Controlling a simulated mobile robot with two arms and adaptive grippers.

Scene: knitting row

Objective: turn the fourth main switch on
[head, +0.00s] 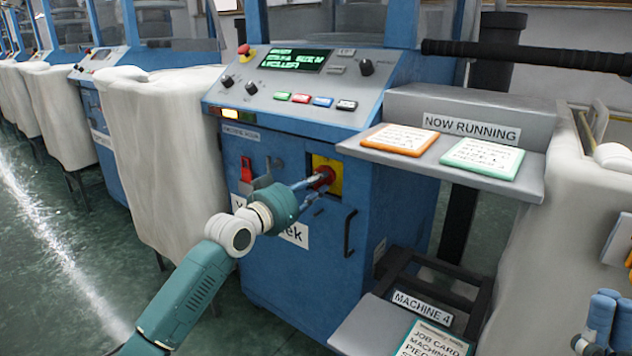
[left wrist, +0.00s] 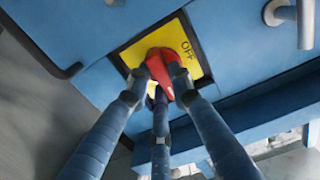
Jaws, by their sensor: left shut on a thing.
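The main switch (head: 325,177) is a red rotary knob on a yellow plate (head: 322,163) on the front of the blue machine cabinet. A sign (head: 422,308) low in front reads MACHINE 4. In the left wrist view the red knob (left wrist: 160,64) sits on the yellow plate (left wrist: 197,62), with OFF printed beside it. My left gripper (head: 318,184) is shut on the red knob; its blue fingers (left wrist: 160,85) close around it and hide part of it and of the plate. Other print on the plate is hidden.
A red lever (head: 246,170) is left of the switch, and a black door handle (head: 349,233) below right. A control panel (head: 295,85) is above. A grey shelf (head: 448,165) with cards juts out at right. White fabric (head: 160,150) hangs at left.

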